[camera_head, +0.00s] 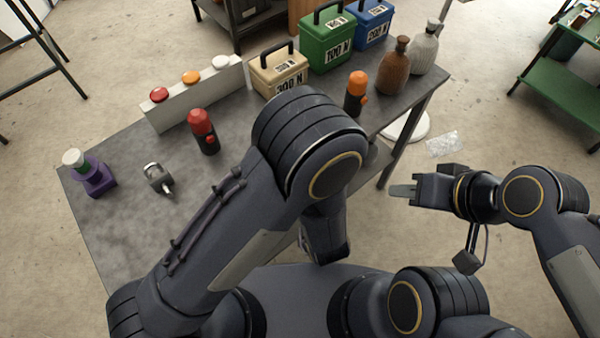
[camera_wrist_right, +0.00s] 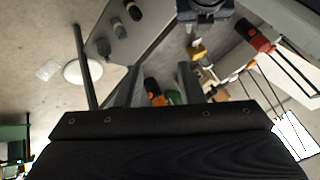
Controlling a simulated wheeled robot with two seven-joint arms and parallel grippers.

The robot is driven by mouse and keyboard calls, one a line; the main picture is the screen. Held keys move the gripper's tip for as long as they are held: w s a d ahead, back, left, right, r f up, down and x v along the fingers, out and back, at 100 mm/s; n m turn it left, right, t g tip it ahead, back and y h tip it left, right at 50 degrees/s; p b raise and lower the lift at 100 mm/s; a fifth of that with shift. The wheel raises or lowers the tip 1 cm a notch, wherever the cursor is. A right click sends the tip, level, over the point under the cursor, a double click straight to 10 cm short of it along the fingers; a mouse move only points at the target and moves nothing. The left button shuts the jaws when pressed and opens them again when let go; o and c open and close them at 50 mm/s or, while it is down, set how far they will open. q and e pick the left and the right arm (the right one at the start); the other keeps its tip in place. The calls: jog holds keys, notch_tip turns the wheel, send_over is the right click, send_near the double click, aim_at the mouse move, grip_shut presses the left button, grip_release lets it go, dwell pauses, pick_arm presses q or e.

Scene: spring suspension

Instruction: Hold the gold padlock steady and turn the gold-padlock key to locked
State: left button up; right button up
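I see no gold padlock in the head view; my left arm covers the middle of the table. In the right wrist view a small gold-yellow thing (camera_wrist_right: 198,50), perhaps the gold padlock, shows just below a dark part of my left arm. Its key cannot be made out. A grey padlock-like thing (camera_head: 157,178) lies on the left of the table. My right gripper (camera_head: 403,190) is off the table's right side, pointing left. In the right wrist view its fingers (camera_wrist_right: 157,88) are apart and empty.
The table's left front is clear.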

jog(key=o, duration=0.4)
jog(key=shift+w+d+r, duration=0.1)
jog(key=shift+w+r, duration=0.1)
jog(key=shift+r, duration=0.05)
jog(key=shift+o, duration=0.6)
jog(key=w+r+n+g+h, duration=0.1)
jog(key=w+r+n+g, duration=0.1)
jog(key=w+n, duration=0.3)
jog(key=shift+w+a+n, duration=0.2)
jog(key=shift+w+n, duration=0.2)
jog(key=shift+w, duration=0.75)
jog(key=w+a+f+n+g, duration=0.25)
jog(key=w+a+n, duration=0.3)
jog(key=w, duration=0.35)
jog(key=w+a+f+n+g, duration=0.1)
jog(key=w+a+f+n, duration=0.2)
jog(key=w+a+n, duration=0.4)
jog(key=w+a+f+n, duration=0.1)
jog(key=w+a+f, duration=0.1)
jog(key=f, duration=0.2)
jog(key=w+a+f+n+g+y, duration=0.1)
jog(key=w+a+f, duration=0.1)
jog(key=f, duration=0.3)
jog(key=w+a+f+n, duration=0.2)
jog(key=a+f, duration=0.1)
jog(key=f, duration=0.2)
jog(key=shift+w+a+f+y, duration=0.1)
jog(key=shift+w+f+y, duration=0.15)
jog(key=shift+w+y, duration=0.05)
